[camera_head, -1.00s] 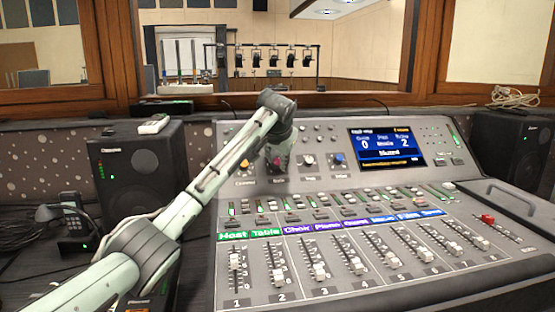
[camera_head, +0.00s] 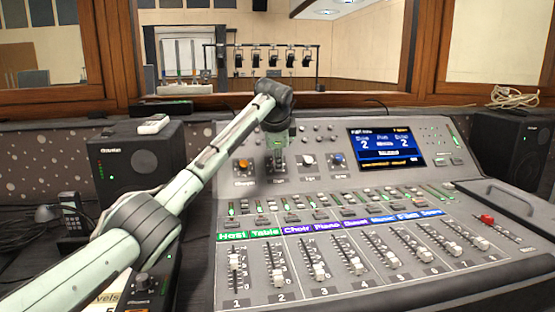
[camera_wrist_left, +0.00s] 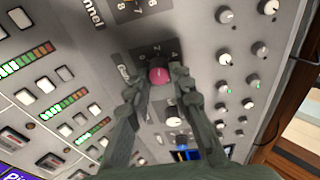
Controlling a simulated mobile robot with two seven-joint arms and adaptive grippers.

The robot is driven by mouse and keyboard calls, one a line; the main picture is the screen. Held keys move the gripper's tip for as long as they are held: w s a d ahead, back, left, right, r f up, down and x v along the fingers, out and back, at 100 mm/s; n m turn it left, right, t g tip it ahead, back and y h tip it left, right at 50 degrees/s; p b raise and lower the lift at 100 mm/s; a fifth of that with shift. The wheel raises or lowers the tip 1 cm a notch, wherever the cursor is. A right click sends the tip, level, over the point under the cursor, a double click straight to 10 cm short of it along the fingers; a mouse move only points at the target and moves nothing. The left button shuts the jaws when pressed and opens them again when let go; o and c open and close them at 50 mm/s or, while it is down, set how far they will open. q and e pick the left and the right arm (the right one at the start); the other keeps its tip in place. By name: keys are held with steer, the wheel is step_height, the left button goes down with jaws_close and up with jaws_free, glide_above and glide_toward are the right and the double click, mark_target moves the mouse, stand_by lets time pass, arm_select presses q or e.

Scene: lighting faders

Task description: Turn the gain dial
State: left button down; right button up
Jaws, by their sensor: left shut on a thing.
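The gain dial is a pink knob (camera_wrist_left: 158,75) on the sloped grey panel of the mixing console (camera_head: 330,215). In the left wrist view it sits between my fingertips, with a scale printed around it. My left gripper (camera_wrist_left: 157,88) is shut on it, one finger on each side. In the head view my left gripper (camera_head: 277,157) reaches down over the dial's place in the top knob row, and the knob is hidden behind it. My right gripper is not in view.
An orange knob (camera_head: 242,164) is left of my gripper; a white knob (camera_head: 308,160) and a blue knob (camera_head: 339,159) are to its right. A screen (camera_head: 386,147) is further right. Faders (camera_head: 320,270) fill the console's front.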

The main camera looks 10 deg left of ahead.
arm_select(q)
steer(key=m, duration=0.4)
steer(key=shift+g, duration=0.4)
steer(key=m, duration=0.4)
steer(key=shift+y, duration=0.3)
steer(key=shift+f+m, duration=0.1)
steer(key=shift+m, duration=0.2)
steer(key=c, duration=1.3)
jaws_free()
steer(key=shift+c, duration=0.2)
steer(key=v, duration=1.2)
steer(key=shift+w, duration=0.2)
steer(key=shift+d, duration=0.1)
